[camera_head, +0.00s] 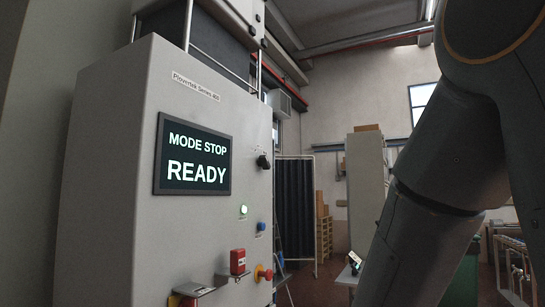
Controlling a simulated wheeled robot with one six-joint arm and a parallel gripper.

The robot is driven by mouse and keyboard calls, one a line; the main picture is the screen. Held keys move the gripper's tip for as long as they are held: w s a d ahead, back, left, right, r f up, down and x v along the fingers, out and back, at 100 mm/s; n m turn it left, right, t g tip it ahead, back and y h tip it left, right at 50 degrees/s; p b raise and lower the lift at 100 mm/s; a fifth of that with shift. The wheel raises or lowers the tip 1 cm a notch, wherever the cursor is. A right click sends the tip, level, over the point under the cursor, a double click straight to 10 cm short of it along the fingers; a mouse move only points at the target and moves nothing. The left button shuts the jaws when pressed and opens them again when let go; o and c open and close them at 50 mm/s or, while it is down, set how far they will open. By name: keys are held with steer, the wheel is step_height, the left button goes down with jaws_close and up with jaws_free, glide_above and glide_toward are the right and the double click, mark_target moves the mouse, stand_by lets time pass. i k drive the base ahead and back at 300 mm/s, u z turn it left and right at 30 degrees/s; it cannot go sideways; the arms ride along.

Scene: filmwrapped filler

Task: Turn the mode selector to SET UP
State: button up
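A grey machine cabinet (105,185) stands at the left. Its screen (193,156) reads "MODE STOP" and "READY". A black knob (263,161), apparently the mode selector, sits near the panel's right edge, right of the screen. Its pointer direction and any position labels are too small to read. My arm's links fill the right side of the view, well to the right of the knob. My gripper is out of view.
Below the knob are a lit green button (243,210), a blue button (261,226), a red block (238,261) and a red-and-yellow button (263,273). A small metal ledge (195,290) juts out at the bottom. Open floor lies between the cabinet and my arm.

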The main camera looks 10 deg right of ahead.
mark_target(263, 161)
steer(key=u, duration=0.1)
steer(key=k, duration=0.35)
steer(key=z, duration=1)
steer(key=i, duration=1.15)
steer(key=u, duration=0.4)
